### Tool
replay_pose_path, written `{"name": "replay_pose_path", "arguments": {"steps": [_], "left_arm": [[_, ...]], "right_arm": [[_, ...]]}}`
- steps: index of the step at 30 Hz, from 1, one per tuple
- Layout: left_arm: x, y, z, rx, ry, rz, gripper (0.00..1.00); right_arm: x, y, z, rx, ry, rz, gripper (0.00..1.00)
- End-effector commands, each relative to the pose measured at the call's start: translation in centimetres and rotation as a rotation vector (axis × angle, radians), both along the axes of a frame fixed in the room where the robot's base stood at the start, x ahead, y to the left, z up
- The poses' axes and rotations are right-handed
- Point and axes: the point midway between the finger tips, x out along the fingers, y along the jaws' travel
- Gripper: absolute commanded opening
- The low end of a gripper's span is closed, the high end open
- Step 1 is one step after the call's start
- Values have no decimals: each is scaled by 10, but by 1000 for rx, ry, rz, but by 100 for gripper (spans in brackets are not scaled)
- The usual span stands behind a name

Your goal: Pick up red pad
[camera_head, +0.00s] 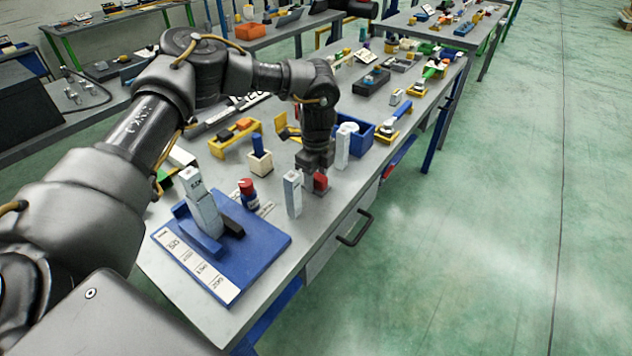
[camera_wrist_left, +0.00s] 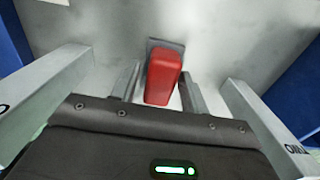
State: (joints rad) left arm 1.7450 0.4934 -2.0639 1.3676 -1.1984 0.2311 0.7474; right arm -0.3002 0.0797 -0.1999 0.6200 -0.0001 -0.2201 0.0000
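The red pad (camera_head: 320,182) stands on the table near its right edge, below my left gripper (camera_head: 314,170). In the left wrist view the red pad (camera_wrist_left: 162,78) shows as a rounded red block on a dark grey base. My left gripper (camera_wrist_left: 160,85) is open, with one finger on each side of the pad. Narrow gaps seem to show beside the pad; I cannot tell whether either finger touches it. My right gripper is in neither view.
Tall white boxes stand close on both sides of my left gripper, one nearer (camera_head: 293,193) and one farther (camera_head: 343,147). A blue bin (camera_head: 361,141) is behind. A blue board (camera_head: 262,247) with upright pieces lies at the table's near end. The floor at right is clear.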

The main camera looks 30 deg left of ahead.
Motion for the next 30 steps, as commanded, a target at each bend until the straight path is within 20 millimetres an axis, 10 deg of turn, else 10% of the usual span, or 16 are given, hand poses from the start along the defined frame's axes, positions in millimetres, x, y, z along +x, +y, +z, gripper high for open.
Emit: {"name": "replay_pose_path", "arguments": {"steps": [11,19,30], "left_arm": [[0,0,1,0,-1,0,0],[1,0,10,-1,-3,0,0],[1,-1,78,-3,-5,0,0]], "right_arm": [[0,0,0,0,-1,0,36],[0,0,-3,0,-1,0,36],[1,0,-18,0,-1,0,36]]}}
